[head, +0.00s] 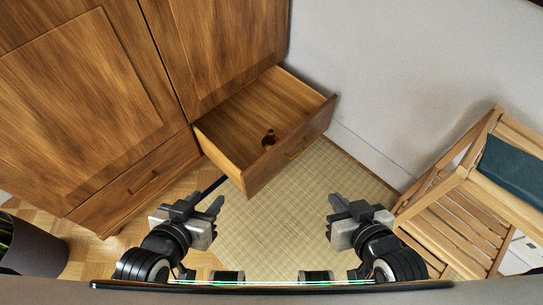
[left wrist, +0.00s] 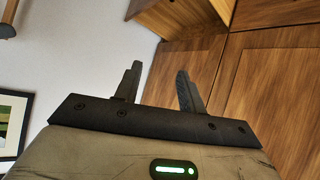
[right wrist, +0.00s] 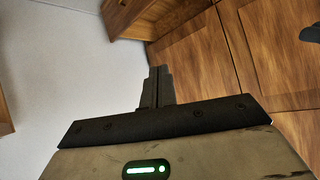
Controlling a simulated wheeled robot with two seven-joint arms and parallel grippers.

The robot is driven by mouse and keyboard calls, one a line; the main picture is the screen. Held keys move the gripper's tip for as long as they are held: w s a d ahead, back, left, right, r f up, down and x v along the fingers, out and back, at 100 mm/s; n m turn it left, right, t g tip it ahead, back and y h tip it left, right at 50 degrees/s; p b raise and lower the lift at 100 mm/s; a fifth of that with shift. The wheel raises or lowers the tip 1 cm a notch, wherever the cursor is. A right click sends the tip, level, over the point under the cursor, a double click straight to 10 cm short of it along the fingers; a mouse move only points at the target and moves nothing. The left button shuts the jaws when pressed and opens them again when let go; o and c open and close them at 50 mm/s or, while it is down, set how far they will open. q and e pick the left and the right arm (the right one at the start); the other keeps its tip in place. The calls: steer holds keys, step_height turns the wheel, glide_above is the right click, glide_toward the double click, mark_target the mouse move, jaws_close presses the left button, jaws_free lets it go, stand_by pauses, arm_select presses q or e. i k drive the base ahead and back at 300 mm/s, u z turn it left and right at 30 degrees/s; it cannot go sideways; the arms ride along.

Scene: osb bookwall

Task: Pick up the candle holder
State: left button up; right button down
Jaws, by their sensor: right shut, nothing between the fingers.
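A small dark brown object, which looks like the candle holder (head: 268,139), sits inside the open drawer (head: 284,158) in the head view. It is too small to make out in detail, and neither wrist view shows it. My left gripper (head: 206,201) is open and empty, below and left of the drawer in the head view; its fingers stand apart in the left wrist view (left wrist: 159,66). My right gripper (head: 336,203) is shut and empty, below and right of the drawer; its fingers are together in the right wrist view (right wrist: 157,70). Both grippers are apart from the object.
The drawer sticks out of a wooden wardrobe (head: 80,90) beside a white wall (head: 400,70). A wooden slatted rack (head: 455,222) with a dark teal item (head: 512,170) stands at the right. A dark plant pot (head: 35,250) is at the lower left. The mat (head: 275,225) before the drawer is clear.

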mark_target(270, 139)
steer(key=z, duration=0.7)
steer(key=i, duration=1)
steer(key=u, duration=2.4)
